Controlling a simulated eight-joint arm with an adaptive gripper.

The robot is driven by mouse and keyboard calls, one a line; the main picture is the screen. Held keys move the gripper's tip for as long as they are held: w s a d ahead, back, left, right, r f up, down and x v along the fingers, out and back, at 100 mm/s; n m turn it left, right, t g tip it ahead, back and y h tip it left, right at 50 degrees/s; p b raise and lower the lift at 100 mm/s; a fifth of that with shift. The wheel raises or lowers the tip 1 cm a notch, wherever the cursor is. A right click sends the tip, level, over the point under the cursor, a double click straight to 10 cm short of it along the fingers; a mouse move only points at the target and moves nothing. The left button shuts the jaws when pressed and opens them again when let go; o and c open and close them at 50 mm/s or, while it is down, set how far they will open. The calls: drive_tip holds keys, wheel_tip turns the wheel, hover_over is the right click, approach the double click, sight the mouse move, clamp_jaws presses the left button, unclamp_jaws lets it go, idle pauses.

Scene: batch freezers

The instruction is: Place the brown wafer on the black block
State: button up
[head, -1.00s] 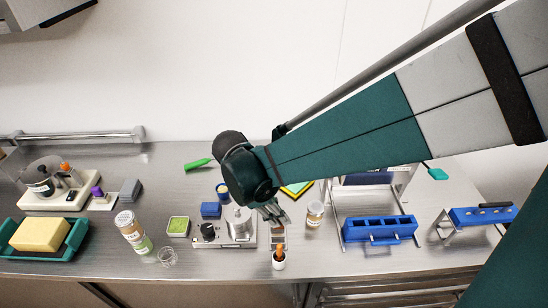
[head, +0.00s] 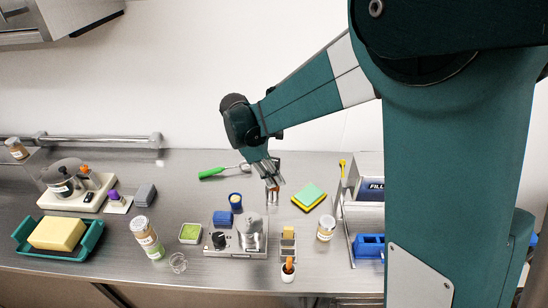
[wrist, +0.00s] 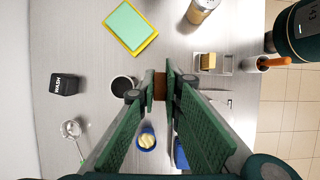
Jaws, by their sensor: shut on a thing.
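The brown wafer (wrist: 159,86) is between the fingertips of my gripper (wrist: 160,84) in the wrist view. The gripper is shut on it and holds it above the steel counter. In the head view my gripper (head: 272,183) points down over the middle of the counter, and the wafer shows only as a small brown patch. A black block (wrist: 64,84) marked WASH stands on the counter to the left of the fingertips in the wrist view, apart from the wafer. In the head view I cannot make the block out behind the gripper.
A dark round cup (wrist: 122,88) stands close beside the fingertips. Nearby are a blue cup (head: 236,203), a green and yellow sponge (head: 310,197), a small stand (head: 288,248) with a tan block, a white cup (head: 288,272) and a jar (head: 326,228).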

drive_tip(key=w+a+r+p, duration=0.1)
drive_tip(key=w+p, duration=0.1)
drive_tip(key=w, duration=2.4)
drive_tip(key=shift+a+r, duration=0.15)
hover_over(274, 160)
wheel_tip(274, 160, down, 6)
drive_tip(key=shift+p, duration=0.3)
drive_tip(key=shift+s, duration=0.1)
drive_tip(key=shift+f, duration=2)
drive_tip(key=shift+f, duration=0.15)
